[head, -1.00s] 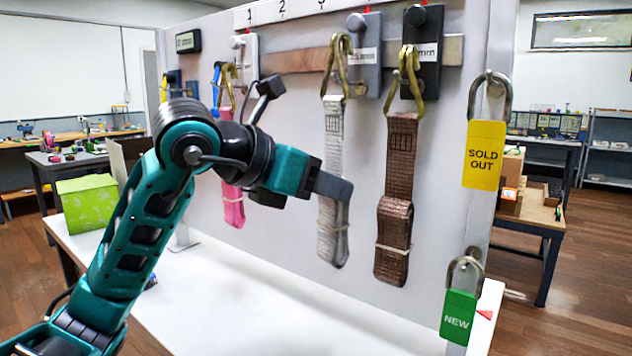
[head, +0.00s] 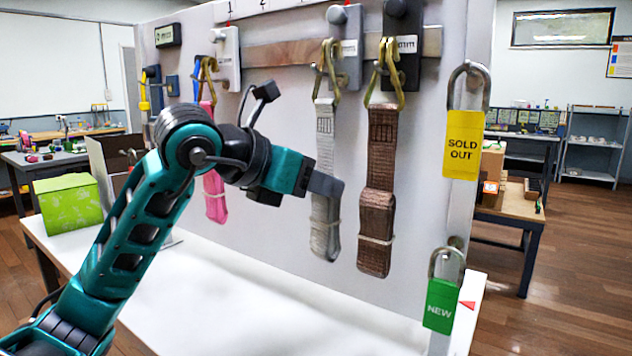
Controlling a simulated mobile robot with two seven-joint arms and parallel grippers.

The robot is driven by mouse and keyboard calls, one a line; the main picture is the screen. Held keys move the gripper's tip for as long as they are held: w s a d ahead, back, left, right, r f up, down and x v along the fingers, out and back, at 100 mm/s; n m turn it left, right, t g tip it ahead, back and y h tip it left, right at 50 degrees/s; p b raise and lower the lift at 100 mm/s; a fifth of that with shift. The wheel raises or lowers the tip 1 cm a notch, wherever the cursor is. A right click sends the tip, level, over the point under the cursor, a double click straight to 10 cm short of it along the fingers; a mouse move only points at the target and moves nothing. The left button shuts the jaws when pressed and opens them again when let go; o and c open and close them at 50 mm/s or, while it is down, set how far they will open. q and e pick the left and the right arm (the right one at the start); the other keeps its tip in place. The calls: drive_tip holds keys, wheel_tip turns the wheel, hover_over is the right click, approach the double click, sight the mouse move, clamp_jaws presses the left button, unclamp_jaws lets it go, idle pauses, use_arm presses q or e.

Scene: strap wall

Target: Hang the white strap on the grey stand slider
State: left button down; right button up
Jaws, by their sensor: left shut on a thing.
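The white strap (head: 325,150) hangs upright with its brass hook (head: 328,68) at the top. My left gripper (head: 328,188) is shut on the strap's webbing below the hook, partly covering it. The hook overlaps the lower left of the grey stand slider (head: 349,48), near its peg. I cannot tell whether the hook is on the peg or only in front of it. My right gripper is out of view.
A brown strap (head: 382,150) hangs from the black slider (head: 402,42) close on the right. A pink strap (head: 214,180) hangs left of my gripper, from the white slider (head: 228,58). Padlocks with a yellow tag (head: 462,145) and a green tag (head: 440,305) are at the panel's right edge.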

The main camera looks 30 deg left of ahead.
use_arm(q)
drive_tip(key=c, duration=0.6)
unclamp_jaws()
drive_tip(key=v, duration=1.3)
drive_tip(key=shift+r, duration=0.1)
